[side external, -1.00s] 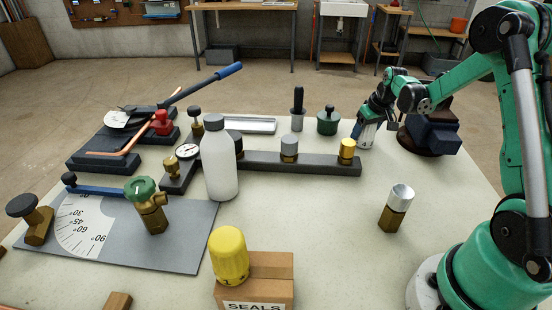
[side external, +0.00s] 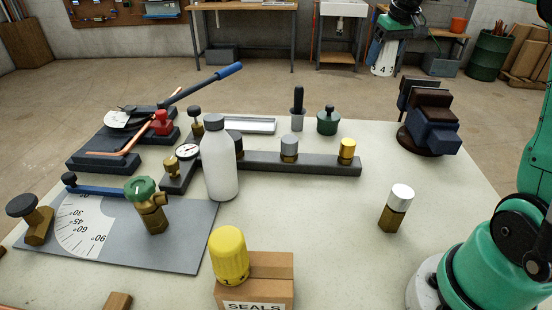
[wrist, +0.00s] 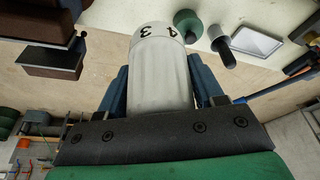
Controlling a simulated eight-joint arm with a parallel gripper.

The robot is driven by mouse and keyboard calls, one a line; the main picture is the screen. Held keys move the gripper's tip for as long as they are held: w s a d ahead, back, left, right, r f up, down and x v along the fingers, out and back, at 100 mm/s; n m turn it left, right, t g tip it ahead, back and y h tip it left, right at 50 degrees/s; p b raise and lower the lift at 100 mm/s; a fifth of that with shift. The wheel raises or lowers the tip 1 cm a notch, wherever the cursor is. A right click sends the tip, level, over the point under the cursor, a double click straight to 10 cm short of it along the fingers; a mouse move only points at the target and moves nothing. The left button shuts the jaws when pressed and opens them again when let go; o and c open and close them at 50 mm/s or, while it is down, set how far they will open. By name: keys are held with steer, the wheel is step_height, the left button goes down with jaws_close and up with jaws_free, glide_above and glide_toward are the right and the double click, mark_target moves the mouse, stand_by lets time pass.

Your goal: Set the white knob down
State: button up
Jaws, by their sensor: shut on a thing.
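The white knob (side external: 384,58), with black numbers round its lower rim, hangs high above the far right of the bench in the side view. In the wrist view the white knob (wrist: 160,75) sits between the two blue-grey fingers of my gripper (wrist: 161,88), numbers facing away from the palm. My gripper (side external: 391,38) is shut on it. The knob is clear of the bench top (side external: 330,230) and touches nothing else that I can see.
A dark vise (side external: 432,125) stands at the back right. A brass valve (side external: 393,213) with a pale top stands at the right. A dark bar (side external: 320,165) with fittings, a white bottle (side external: 219,160) and a yellow knob (side external: 229,255) on a box occupy the middle. Bare bench lies around the brass valve.

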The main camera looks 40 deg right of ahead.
steer(key=s+a+m+h, duration=0.1)
steer(key=s+m, duration=0.2)
steer(key=s, duration=0.4)
steer(key=s+a+m, duration=0.2)
steer(key=s, duration=0.5)
steer(key=shift+g, duration=0.4)
steer(key=f, duration=1.9)
steer(key=shift+d+f, duration=0.15)
steer(key=shift+d, duration=0.05)
steer(key=shift+f, duration=0.15)
steer(key=o, duration=1.4)
steer(key=shift+c, duration=0.2)
